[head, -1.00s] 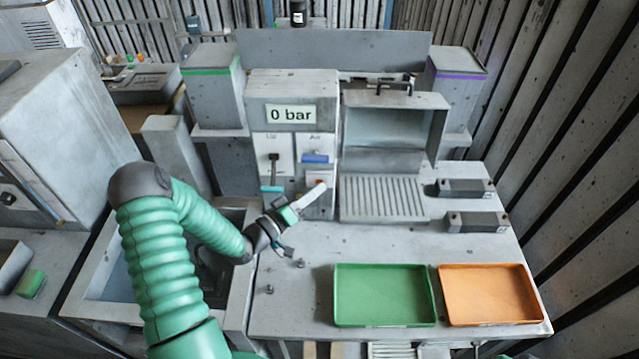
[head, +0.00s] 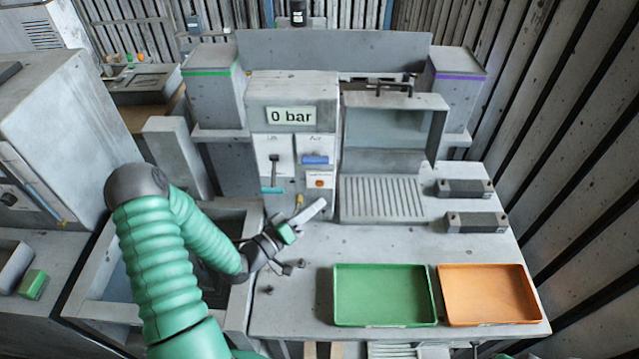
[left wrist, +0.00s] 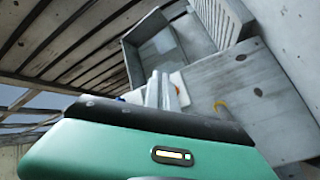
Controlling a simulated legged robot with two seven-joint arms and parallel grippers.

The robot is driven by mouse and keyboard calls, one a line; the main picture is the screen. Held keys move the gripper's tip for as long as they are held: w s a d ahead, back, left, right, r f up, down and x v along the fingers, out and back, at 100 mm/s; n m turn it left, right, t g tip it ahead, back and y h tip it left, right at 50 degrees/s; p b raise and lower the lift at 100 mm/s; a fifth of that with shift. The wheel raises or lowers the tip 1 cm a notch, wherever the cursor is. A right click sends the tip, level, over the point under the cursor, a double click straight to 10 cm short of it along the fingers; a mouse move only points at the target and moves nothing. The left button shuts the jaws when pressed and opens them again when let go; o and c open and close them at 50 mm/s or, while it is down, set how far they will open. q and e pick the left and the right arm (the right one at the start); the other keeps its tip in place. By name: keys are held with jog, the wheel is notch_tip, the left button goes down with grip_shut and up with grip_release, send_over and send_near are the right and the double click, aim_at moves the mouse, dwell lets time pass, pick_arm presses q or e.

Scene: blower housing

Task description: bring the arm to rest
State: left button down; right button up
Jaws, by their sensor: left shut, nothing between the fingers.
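My left arm, in a green sleeve, comes in from the left in the head view. Its gripper (head: 312,210) is shut and empty, above the bench top just in front of the control panel, pointing up and to the right. In the left wrist view the pale fingers (left wrist: 160,92) show together beyond the green gripper body. The control panel (head: 291,150) has a "0 bar" display (head: 291,116), a lever with a teal end (head: 273,175), a blue handle (head: 315,159) and an orange button (head: 319,181). My right gripper is not in view.
A green tray (head: 385,322) and an orange tray (head: 490,321) sit at the bench's front right. Two grey blocks (head: 466,188) (head: 476,222) lie behind them. An open-fronted chamber (head: 388,135) stands beside the panel. A sunken basin (head: 110,312) lies below my left arm.

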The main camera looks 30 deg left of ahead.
pick_arm(q)
jog(key=shift+s+d, duration=0.5)
jog(key=shift+s, duration=0.3)
jog(key=d+f+m+g+y, duration=0.3)
jog(key=f+m+g, duration=0.35)
jog(key=g, duration=0.25)
jog(key=s+d+r+g, duration=0.2)
jog(key=s+d+g, duration=0.1)
jog(key=s, duration=0.3)
jog(key=s+d+r+g+y, duration=0.1)
jog(key=s+d+r+g, duration=0.2)
jog(key=s+d, duration=0.2)
jog(key=shift+s+d+g+y, duration=0.3)
jog(key=shift+s+d, duration=0.1)
jog(key=shift+s, duration=0.85)
